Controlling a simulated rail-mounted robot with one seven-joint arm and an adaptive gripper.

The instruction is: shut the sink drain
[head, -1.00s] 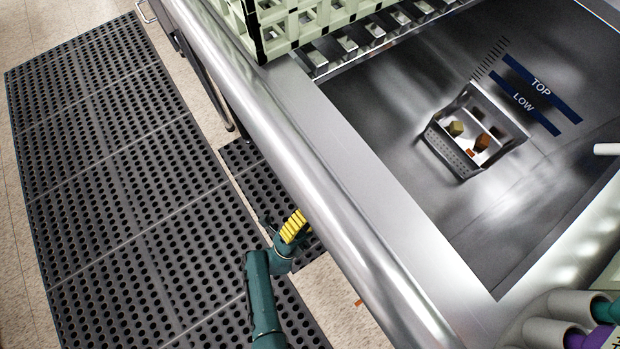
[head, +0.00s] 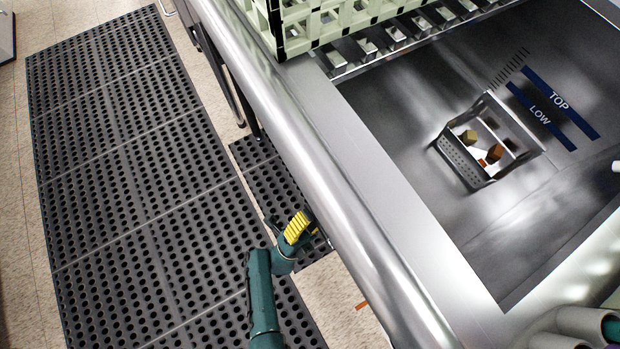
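The sink basin (head: 400,95) is dark metal, with TOP and LOW marks on its far side. A perforated strainer basket (head: 462,163) with several brown and orange scraps sits in it. No drain opening shows. A small orange-brown piece (head: 362,305) shows just below the sink's front edge; I cannot tell what it belongs to. My gripper (head: 299,228), with a yellow ribbed part, is low beside the sink's front edge, at the end of my teal arm. Its fingertips are partly hidden by the edge, so I cannot tell whether it is open or shut.
The sink's broad rounded steel front edge (head: 310,165) runs diagonally beside my gripper. A pale green rack (head: 340,22) stands on slats at the top. Perforated black mats (head: 120,150) cover the floor at left, which is clear. Pipe-like ends (head: 585,322) show at lower right.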

